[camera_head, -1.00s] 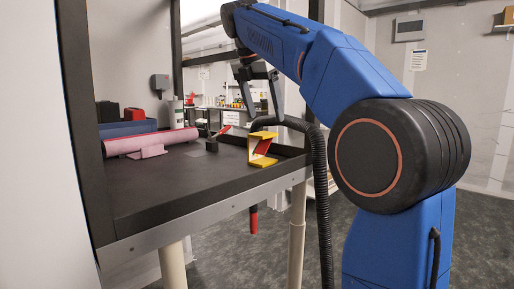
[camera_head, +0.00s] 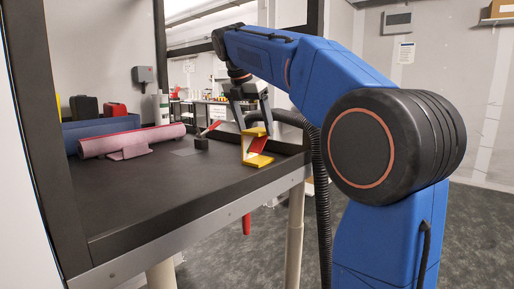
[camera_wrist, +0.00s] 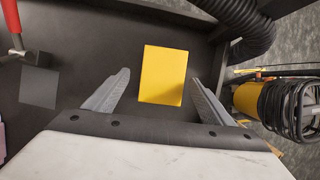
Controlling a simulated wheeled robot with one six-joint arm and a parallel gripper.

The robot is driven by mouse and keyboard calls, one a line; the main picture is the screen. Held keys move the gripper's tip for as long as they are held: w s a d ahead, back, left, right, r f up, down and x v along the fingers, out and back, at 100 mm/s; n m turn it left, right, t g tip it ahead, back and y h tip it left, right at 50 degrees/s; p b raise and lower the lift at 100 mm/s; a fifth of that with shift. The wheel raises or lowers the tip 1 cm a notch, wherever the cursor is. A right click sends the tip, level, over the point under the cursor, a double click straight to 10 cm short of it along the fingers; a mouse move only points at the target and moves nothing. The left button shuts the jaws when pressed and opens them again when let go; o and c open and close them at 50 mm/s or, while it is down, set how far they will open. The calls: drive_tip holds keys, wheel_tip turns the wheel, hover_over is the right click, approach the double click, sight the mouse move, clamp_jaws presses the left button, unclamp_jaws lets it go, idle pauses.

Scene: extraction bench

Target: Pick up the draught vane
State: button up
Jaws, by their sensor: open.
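The draught vane appears to be the yellow C-shaped frame (camera_head: 257,160) with a slanted red flap (camera_head: 258,145) inside. It stands upright near the right front edge of the dark bench. My gripper (camera_head: 254,127) is open and points down at it, with the fingers at about the height of its top. In the wrist view its flat yellow top (camera_wrist: 163,75) lies between the two spread grey fingers, with a gap on each side. The flap is hidden there.
A small black base with a red lever (camera_head: 204,140) stands left of the vane, beside a grey plate (camera_wrist: 39,87). A pink roll (camera_head: 130,141) lies further left. A black corrugated hose (camera_head: 318,200) hangs right of the vane. The front bench top (camera_head: 150,190) is clear.

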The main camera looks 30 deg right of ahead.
sight(261, 148)
drive_tip(key=x, duration=0.9)
drive_tip(key=shift+s, duration=0.25)
drive_tip(key=c, duration=1.3)
